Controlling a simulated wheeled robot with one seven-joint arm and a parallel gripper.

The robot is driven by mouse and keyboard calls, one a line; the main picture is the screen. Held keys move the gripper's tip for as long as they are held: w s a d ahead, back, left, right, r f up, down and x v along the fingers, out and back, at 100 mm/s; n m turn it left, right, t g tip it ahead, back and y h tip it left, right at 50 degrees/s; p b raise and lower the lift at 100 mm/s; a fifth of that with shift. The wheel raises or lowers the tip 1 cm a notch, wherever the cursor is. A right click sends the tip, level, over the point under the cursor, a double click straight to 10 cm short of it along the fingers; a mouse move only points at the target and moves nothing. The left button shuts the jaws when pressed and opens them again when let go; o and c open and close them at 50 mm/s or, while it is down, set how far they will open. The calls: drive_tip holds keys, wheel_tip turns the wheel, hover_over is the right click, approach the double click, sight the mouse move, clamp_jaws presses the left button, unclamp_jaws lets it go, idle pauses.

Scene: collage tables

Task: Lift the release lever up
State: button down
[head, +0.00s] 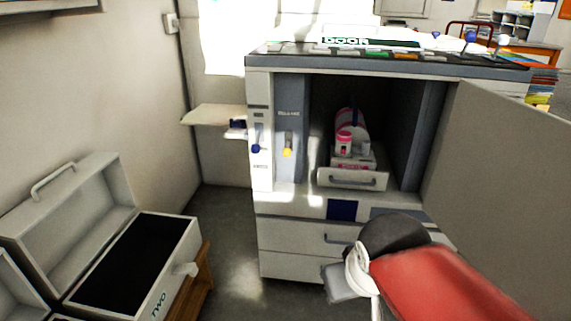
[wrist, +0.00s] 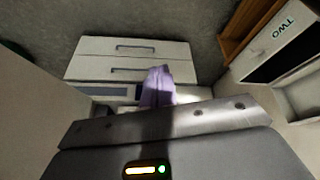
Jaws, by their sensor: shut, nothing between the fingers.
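The release lever (head: 287,152) is a small yellow-tipped handle on a grey strip labelled RELEASE, inside the left part of the open machine (head: 350,60). It sits low in its slot in the head view. My gripper (wrist: 157,72) shows in the wrist view as a pale purple shape beyond the grey hand body, and it is shut and empty. It points toward the machine's drawer fronts and is apart from the lever. In the head view my red and black arm is at the lower right, and the fingertips cannot be made out. I cannot pick out the lever in the wrist view.
A blue-tipped lever (head: 256,148) stands left of the release strip. A pink-and-white unit (head: 345,140) sits in the dark bay. The open door (head: 500,165) blocks the right side. An open case (head: 175,240) stands at left. Floor between case and machine is clear.

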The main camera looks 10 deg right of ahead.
drive_tip(key=w+d+f+n+g+h+b, duration=0.25)
drive_tip(key=w+d+f+h, duration=0.2)
drive_tip(key=d, duration=0.25)
drive_tip(key=w+d+f+n+g+h+b, duration=0.1)
drive_tip(key=w+d+f+g+h, duration=0.25)
drive_tip(key=w+d, duration=0.25)
drive_tip(key=w+d+f+n+t+h+b, duration=0.1)
drive_tip(key=w+d+n+h, duration=0.1)
drive_tip(key=w+h, duration=0.3)
drive_tip(key=w+d+n+t+h+b, duration=0.1)
drive_tip(key=w+d+n+h, duration=0.15)
drive_tip(key=w, duration=0.35)
drive_tip(key=w+a+n+t+h+b, duration=0.2)
drive_tip(key=w+a+n+t+h, duration=0.2)
drive_tip(key=w+a+n+t, duration=0.55)
drive_tip(key=w+a+f+n+t+y+b, duration=0.1)
drive_tip(key=w+a+f+n+t+y, duration=0.2)
drive_tip(key=w+a+n+t+y, duration=0.7)
drive_tip(key=a+n+t+y, duration=0.2)
drive_tip(key=a+n+t, duration=0.1)
drive_tip(key=n+t, duration=0.1)
drive_tip(key=shift+w+n, duration=0.35)
drive_tip(key=shift+w, duration=0.05)
